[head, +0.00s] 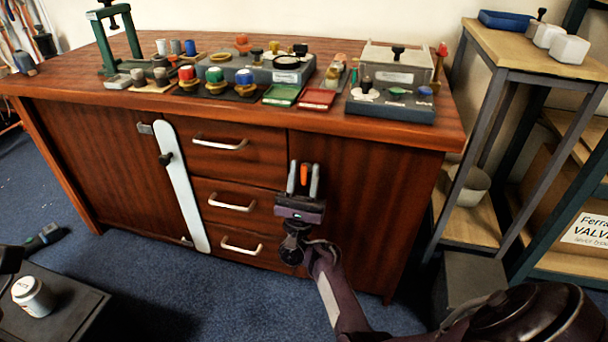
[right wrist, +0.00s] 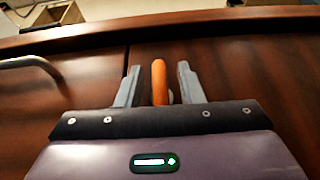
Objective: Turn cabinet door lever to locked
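The orange lever (head: 304,173) is on the upper left part of the right cabinet door (head: 358,205), near the drawers. It appears upright in the head view and in the right wrist view (right wrist: 159,82). My right gripper (head: 303,172) is open, with one grey finger on each side of the lever. In the right wrist view the fingers (right wrist: 157,83) show gaps to the lever, the left gap narrower. The lever's pivot and lower end are hidden behind the gripper body. My left gripper is not clearly in view.
Drawers with metal handles (head: 232,206) lie left of the door. A pale bar (head: 182,185) with a black knob stands left of them. The worktop (head: 260,113) overhangs above the lever and holds several parts. A shelf rack (head: 497,90) stands at right.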

